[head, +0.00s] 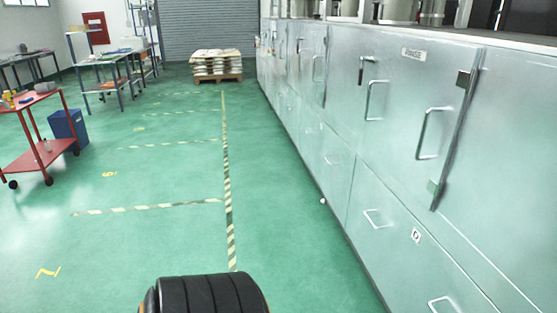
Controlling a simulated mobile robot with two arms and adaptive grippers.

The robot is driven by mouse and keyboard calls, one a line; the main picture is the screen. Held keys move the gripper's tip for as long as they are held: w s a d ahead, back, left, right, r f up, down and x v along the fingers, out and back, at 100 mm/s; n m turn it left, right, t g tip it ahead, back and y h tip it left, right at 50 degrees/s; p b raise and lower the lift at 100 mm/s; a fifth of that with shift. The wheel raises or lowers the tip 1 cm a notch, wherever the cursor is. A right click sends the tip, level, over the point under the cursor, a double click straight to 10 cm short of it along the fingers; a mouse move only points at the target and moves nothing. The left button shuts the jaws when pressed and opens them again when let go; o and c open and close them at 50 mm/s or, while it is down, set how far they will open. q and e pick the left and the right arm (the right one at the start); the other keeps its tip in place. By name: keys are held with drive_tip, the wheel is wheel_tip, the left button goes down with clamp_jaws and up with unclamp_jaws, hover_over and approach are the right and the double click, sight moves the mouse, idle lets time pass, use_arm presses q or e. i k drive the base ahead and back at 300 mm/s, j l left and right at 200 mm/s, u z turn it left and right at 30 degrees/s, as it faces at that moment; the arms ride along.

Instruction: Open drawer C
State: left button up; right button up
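A long row of pale metal cabinets runs along the right side in the head view, with drawers below upright doors. One closed lower drawer (385,245) has a silver bar handle (375,219) and a small white label (416,235) to the right of the handle. The label's character is small and I cannot read it for certain as C. Another drawer handle (440,304) shows at the bottom edge, and one (332,160) farther along. The drawers I see look shut. Neither of my grippers is in view.
Closed doors with bar handles (432,133) stand above the drawers. Green floor (290,240) beside the cabinets is open, with a striped line (227,185). A red cart (45,150) and blue box (68,128) stand left; a loaded pallet (217,67) stands far back.

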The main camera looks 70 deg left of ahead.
sight(332, 161)
drive_tip(key=u, duration=1.9)
drive_tip(key=i+j, duration=0.3)
drive_tip(key=i, duration=0.2)
drive_tip(key=i+j, duration=0.3)
drive_tip(key=i, duration=0.25)
drive_tip(key=i+j, duration=0.3)
drive_tip(key=i, duration=0.2)
drive_tip(key=i+j, duration=0.3)
drive_tip(key=i, duration=0.2)
